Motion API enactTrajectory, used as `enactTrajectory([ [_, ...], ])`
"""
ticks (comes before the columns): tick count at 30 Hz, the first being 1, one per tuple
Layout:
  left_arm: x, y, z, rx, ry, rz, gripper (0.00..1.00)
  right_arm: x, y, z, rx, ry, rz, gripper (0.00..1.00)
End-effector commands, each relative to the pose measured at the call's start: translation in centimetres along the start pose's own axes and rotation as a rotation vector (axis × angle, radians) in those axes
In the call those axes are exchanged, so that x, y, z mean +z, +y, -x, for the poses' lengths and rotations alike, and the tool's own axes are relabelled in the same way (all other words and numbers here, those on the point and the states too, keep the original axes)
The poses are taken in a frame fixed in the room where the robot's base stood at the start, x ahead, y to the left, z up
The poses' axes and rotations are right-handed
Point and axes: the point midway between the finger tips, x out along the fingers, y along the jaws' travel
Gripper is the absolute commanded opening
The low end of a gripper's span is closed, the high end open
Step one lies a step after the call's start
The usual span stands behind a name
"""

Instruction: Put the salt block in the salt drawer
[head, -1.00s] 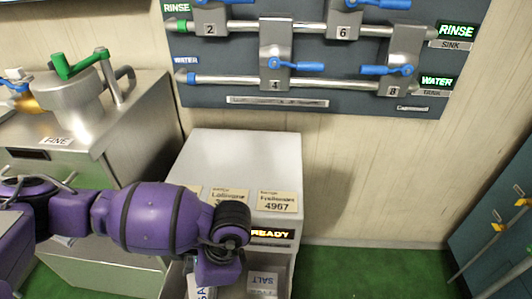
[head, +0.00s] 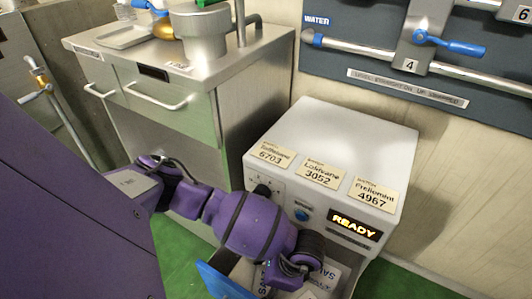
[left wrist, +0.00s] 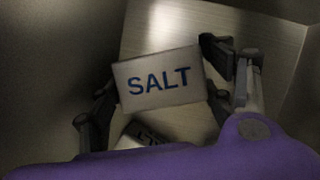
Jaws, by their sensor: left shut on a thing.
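My left gripper (head: 285,284) reaches down into the open drawer (head: 226,281) at the bottom of the white machine. In the left wrist view its dark fingers (left wrist: 160,100) are closed on the two sides of a pale salt block (left wrist: 158,79) marked SALT. Bare drawer-like walls and floor surround it. A second small lettered piece (left wrist: 147,131) shows partly below the block. My right gripper is not in view.
The white machine (head: 335,145) has three labels and a lit READY display (head: 355,228). A steel cabinet (head: 165,95) stands to its left. A pipe panel (head: 410,60) is on the wall behind. Green floor lies around.

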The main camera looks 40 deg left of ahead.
Motion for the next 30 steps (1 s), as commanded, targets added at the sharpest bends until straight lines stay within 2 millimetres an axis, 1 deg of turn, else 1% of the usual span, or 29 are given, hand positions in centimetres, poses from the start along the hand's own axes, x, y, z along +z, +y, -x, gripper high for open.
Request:
enactTrajectory([
  [1,-0.34,0.15,-0.90,0.004,-0.002,0.000,0.22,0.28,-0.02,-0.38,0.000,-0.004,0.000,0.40],
  [3,-0.46,0.07,-1.27,0.002,-0.002,0.000,0.22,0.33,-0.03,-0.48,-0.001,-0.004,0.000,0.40],
  [10,-0.44,-0.01,-1.10,0.000,-0.001,0.000,0.22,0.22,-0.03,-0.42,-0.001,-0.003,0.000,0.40],
  [15,-0.66,-0.01,-1.60,0.000,-0.001,0.000,0.22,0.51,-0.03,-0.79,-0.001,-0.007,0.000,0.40],
  [16,-0.62,0.03,-1.55,0.001,-0.001,0.000,0.78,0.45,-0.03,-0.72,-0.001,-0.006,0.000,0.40],
  [19,-0.59,0.03,-1.50,0.001,-0.001,0.000,0.91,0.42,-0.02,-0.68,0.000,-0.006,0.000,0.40],
  [20,-0.59,0.03,-1.49,0.001,-0.001,0.000,0.93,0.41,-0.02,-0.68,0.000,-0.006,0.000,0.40],
  [30,-0.55,0.04,-1.43,0.001,-0.001,0.000,0.93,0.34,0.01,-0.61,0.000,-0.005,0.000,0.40],
])
